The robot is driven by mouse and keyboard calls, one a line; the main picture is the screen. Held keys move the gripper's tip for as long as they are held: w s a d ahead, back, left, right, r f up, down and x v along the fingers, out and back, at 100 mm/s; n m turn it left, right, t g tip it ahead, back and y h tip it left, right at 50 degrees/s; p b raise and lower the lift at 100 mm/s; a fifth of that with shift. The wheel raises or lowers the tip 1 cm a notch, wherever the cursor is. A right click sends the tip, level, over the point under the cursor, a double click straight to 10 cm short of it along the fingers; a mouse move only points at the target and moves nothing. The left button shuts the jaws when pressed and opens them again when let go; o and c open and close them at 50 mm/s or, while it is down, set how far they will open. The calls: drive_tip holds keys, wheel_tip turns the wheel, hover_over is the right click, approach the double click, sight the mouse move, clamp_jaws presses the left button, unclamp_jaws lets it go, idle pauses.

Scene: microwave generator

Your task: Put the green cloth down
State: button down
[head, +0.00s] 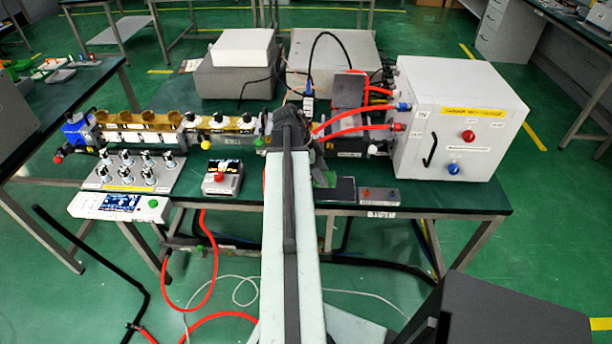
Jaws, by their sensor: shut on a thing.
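My arm reaches up the middle of the head view to the workbench. My gripper (314,160) is at its far end, over the bench's middle, mostly hidden behind the arm's dark end joint. It is shut on the green cloth (325,179), a small grey-green patch that shows just right of the arm. The rest of the cloth is hidden. I cannot tell whether the cloth touches the bench top.
The dark green bench (445,196) carries a white cabinet (455,120) at right, a waveguide assembly (140,130) at left and a small red-button box (222,178) left of the arm. A flat dark panel (335,190) and a small switch box (379,196) lie right of the cloth.

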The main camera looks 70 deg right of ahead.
drive_tip(key=shift+w+d+f, duration=0.1)
drive_tip(key=shift+w+d, duration=0.35)
drive_tip(key=shift+d, duration=0.05)
wheel_tip(320, 180, down, 4)
drive_tip(key=b, duration=0.4)
drive_tip(key=shift+w+a+r, duration=0.1)
drive_tip(key=shift+w+r, duration=0.05)
drive_tip(key=shift+r, duration=0.1)
drive_tip(key=shift+f, duration=0.1)
drive_tip(key=c, duration=0.7)
unclamp_jaws()
